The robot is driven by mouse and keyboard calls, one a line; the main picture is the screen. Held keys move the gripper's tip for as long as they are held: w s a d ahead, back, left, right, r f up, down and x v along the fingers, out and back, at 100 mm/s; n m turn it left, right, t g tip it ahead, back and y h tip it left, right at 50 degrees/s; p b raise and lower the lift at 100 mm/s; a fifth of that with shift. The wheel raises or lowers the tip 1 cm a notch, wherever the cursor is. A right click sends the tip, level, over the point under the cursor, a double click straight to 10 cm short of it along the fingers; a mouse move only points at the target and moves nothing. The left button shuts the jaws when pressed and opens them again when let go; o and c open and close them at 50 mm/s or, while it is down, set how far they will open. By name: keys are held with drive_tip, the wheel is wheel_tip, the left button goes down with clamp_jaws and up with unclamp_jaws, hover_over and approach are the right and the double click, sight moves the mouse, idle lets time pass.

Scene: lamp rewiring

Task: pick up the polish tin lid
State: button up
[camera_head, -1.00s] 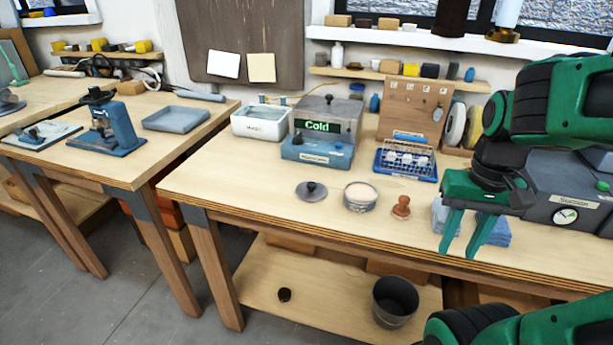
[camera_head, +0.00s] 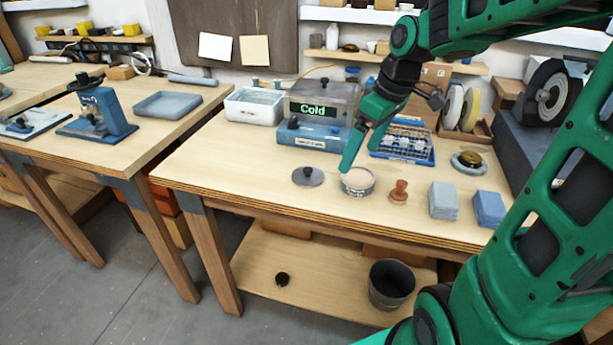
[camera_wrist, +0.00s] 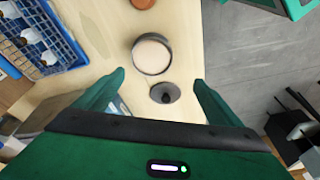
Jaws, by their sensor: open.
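The polish tin lid (camera_head: 308,178) is a flat grey disc with a dark knob, lying on the workbench left of the open tin. The open round tin (camera_head: 357,182) holds a pale filling. My gripper (camera_head: 361,158) is open and empty, above the bench near the tin in the head view. In the wrist view the lid (camera_wrist: 165,93) shows between the two fingers of my gripper (camera_wrist: 158,82), apart from both, and the tin (camera_wrist: 152,54) lies just beyond it.
A wooden stamp (camera_head: 399,192) and grey-blue blocks (camera_head: 443,201) stand right of the tin. Behind are the "Cold" unit (camera_head: 313,133) and a blue wire rack (camera_head: 429,155). The bench's front left is clear.

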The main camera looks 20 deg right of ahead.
drive_tip(key=w+a+n+y, duration=0.2)
drive_tip(key=w+a+n, duration=0.2)
drive_tip(key=w+a, duration=0.15)
hover_over(309, 169)
drive_tip(key=s+d, duration=0.1)
drive_tip(key=d, duration=0.1)
wheel_tip(309, 169, down, 4)
drive_tip(key=shift+d+r+n+t, duration=0.2)
drive_tip(key=shift+n+t, duration=0.1)
drive_tip(key=shift+n, duration=0.1)
drive_tip(key=shift+s+x, duration=0.15)
drive_tip(key=shift+x, duration=1.3)
drive_tip(key=shift+s+x, duration=0.15)
drive_tip(key=shift+x, duration=1.35)
drive_tip(key=shift+a, duration=0.1)
drive_tip(key=c, duration=1.1)
